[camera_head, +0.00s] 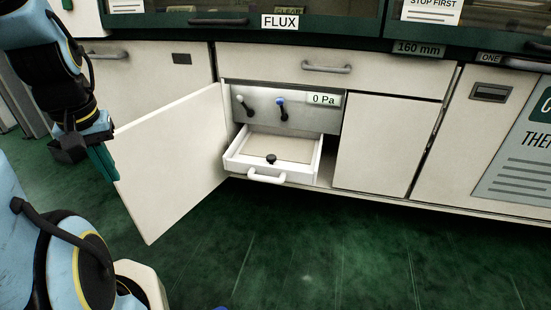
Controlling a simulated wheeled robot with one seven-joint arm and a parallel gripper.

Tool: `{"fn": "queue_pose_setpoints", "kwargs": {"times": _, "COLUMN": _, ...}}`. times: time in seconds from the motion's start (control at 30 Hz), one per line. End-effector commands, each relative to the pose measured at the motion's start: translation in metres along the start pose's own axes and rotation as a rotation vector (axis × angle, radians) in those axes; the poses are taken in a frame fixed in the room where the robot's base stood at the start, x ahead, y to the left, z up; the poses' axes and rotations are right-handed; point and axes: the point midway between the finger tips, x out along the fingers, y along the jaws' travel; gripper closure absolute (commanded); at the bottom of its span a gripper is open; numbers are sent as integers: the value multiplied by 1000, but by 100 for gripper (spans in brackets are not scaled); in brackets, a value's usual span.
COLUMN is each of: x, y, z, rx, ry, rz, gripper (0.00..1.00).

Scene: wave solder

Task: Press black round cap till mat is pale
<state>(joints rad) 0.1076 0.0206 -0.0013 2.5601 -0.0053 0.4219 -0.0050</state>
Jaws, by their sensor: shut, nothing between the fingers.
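The black round cap (271,159) sits near the front of a white pulled-out drawer tray (235,160) in the open cabinet. The mat (290,147) inside the tray looks pale beige-grey.
The open cabinet door (175,165) stands out between my gripper and the tray. The tray has a white front handle (267,177). The green floor (330,240) is clear.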

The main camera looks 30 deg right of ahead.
Motion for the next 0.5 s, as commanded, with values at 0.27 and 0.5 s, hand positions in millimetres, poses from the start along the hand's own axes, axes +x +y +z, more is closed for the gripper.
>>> {"fn": "queue_pose_setpoints", "kwargs": {"times": 0.27, "x": 16, "y": 0, "z": 2, "rx": 1, "ry": 0, "rz": 0, "gripper": 100}}
{"fn": "queue_pose_setpoints", "kwargs": {"times": 0.5, "x": 27, "y": 0, "z": 4, "rx": 1, "ry": 0, "rz": 0, "gripper": 100}}
